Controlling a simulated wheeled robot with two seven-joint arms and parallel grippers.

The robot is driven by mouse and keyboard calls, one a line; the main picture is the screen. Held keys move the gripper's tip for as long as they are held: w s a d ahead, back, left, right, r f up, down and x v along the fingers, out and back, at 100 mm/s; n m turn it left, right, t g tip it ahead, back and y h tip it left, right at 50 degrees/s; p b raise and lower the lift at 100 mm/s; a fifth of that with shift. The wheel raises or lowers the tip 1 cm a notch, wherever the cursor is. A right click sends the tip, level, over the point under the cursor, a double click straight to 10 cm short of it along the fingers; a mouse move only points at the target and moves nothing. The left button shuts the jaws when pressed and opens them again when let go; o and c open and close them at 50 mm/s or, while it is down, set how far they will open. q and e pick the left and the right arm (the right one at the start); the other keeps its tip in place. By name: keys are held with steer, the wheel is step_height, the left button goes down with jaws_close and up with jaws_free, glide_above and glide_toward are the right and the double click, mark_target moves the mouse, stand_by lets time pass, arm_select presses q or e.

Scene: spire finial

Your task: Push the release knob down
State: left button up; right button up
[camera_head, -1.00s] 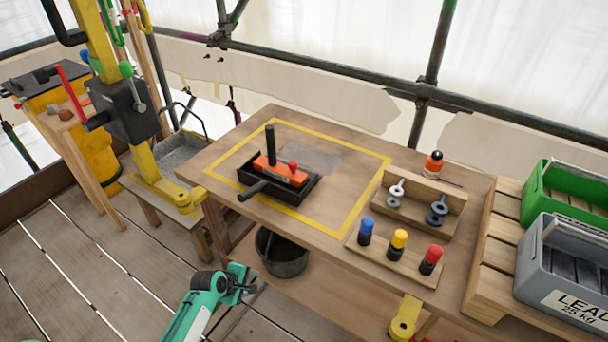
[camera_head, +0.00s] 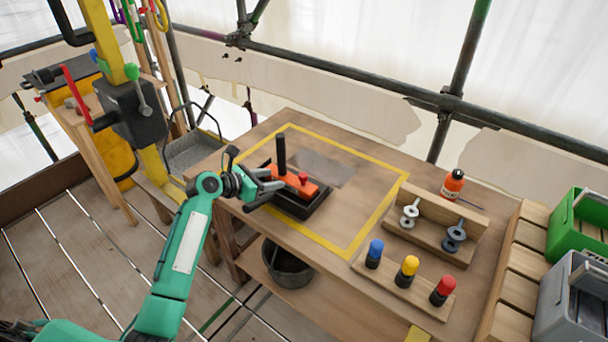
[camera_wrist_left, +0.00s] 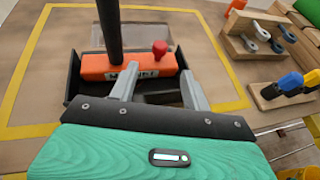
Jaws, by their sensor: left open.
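The red release knob (camera_head: 303,176) stands on top of an orange block (camera_head: 292,184). The block sits in a black open-topped tray (camera_head: 318,203) on the bench, with a black upright post (camera_head: 281,153) beside the knob. My left gripper (camera_head: 272,187) is open at the tray's near left side, with nothing seen between its fingers. In the left wrist view the red knob (camera_wrist_left: 160,48) is beyond the fingers (camera_wrist_left: 158,72), between them from this angle. The gripper hides the tray's left part and the black grip there. My right gripper is out of view.
A yellow taped outline (camera_head: 378,215) surrounds the tray on the wooden bench. To the right are a rack with blue, yellow and red pegs (camera_head: 408,268), a wooden holder (camera_head: 433,230) and an orange bottle (camera_head: 453,183). A dark bucket (camera_head: 288,268) is below.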

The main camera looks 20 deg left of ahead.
mark_target(302, 175)
arm_select(q)
steer(key=x, duration=1.3)
steer(key=shift+w+d+f, duration=0.15)
steer(key=shift+f, duration=0.1)
jaws_close()
steer(key=shift+f+p, duration=0.2)
steer(key=shift+p, duration=0.55)
steer(key=shift+f, duration=0.35)
steer(key=shift+c, duration=1.7)
jaws_free()
steer(key=shift+s, duration=0.2)
steer(key=o, duration=0.3)
steer(key=shift+w, duration=0.15)
